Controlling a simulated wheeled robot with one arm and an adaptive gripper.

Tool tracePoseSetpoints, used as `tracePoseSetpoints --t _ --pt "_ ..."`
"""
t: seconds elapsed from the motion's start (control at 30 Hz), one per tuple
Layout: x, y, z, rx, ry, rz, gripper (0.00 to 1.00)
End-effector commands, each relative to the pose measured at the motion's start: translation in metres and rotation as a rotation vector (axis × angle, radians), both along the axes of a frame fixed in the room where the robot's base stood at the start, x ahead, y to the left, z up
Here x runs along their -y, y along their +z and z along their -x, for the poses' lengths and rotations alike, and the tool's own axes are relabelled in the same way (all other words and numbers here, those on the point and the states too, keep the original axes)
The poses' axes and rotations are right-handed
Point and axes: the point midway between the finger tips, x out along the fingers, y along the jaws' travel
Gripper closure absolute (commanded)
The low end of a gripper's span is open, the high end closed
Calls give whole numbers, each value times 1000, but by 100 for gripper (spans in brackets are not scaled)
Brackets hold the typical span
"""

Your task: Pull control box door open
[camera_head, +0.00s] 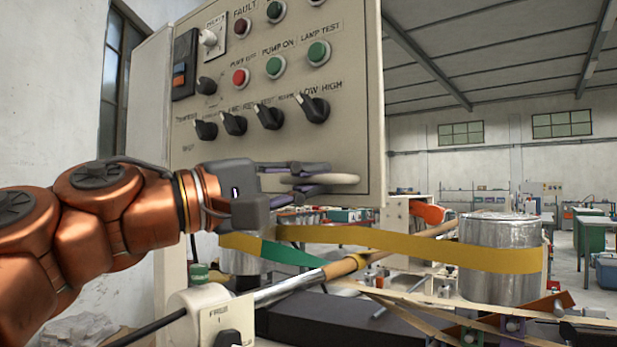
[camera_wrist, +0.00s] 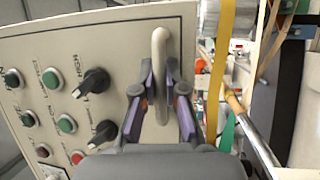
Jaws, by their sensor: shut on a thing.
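The control box door (camera_head: 285,120) is a beige panel with buttons, selector knobs and printed labels. It fills the upper middle of the head view and the left of the wrist view (camera_wrist: 110,60). Its pale loop handle (camera_head: 346,179) is near the lower right edge, and it stands upright in the wrist view (camera_wrist: 158,45). My gripper (camera_head: 318,178) comes from the left, and its fingers are shut on the handle. In the wrist view the two fingers (camera_wrist: 160,95) lie on either side of the handle. The door's gap to the box cannot be made out.
A yellow belt (camera_head: 390,243) runs below the door to a shiny metal drum (camera_head: 500,255) at the right. A metal bar (camera_head: 290,287) and a white housing (camera_head: 212,312) are below my arm. Green tables (camera_head: 597,232) stand far right, with open floor before them.

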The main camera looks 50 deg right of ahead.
Motion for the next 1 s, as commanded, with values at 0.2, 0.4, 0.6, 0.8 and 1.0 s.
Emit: tracePoseSetpoints --t 0.2,0.4,0.6,0.8,1.0 --pt "0 0 -1 -1 3 0 100" --pt "0 0 0 -1 3 0 68" --pt "0 0 0 0 2 0 63" --pt "-2 0 -1 0 3 1 63" --pt "-21 -3 -11 0 8 3 63"
